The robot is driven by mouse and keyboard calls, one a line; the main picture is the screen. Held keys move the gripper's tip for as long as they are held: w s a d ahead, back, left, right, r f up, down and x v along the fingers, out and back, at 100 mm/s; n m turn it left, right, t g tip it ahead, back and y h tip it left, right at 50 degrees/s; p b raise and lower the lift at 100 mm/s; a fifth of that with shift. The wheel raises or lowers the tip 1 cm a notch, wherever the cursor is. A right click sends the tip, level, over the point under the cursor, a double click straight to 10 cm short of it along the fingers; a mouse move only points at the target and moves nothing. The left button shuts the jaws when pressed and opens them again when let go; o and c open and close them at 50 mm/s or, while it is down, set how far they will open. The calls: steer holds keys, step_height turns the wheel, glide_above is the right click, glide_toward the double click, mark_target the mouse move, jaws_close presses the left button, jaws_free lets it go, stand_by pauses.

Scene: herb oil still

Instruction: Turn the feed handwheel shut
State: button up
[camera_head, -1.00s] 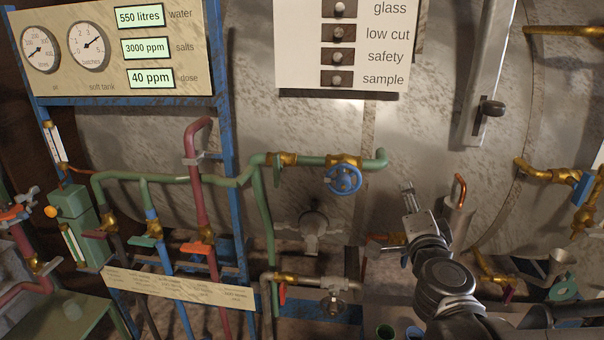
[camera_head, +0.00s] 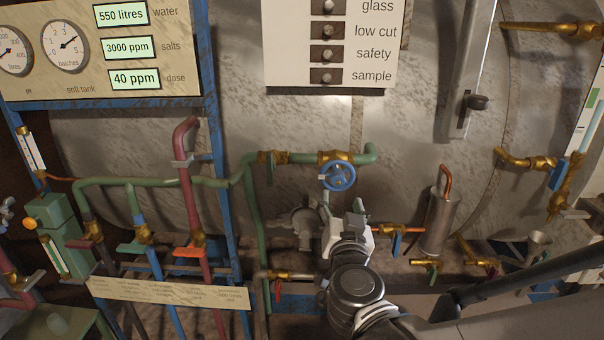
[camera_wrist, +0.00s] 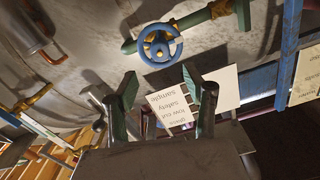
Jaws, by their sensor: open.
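The blue feed handwheel (camera_head: 338,176) sits on a brass valve in the green pipe (camera_head: 228,181), in front of the mottled grey tank. The handwheel lies beyond the fingertips, and I see no contact.
A red pipe (camera_head: 189,170) and a blue frame post (camera_head: 223,220) stand to the left. A metal cylinder with a copper tube (camera_head: 438,220) stands to the right. A switch panel (camera_head: 330,82) hangs above.

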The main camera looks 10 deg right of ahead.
mark_target(339, 181)
steer(key=x, duration=0.9)
steer(key=shift+w+b, duration=0.1)
steer(key=shift+b, duration=0.3)
steer(key=c, duration=1.1)
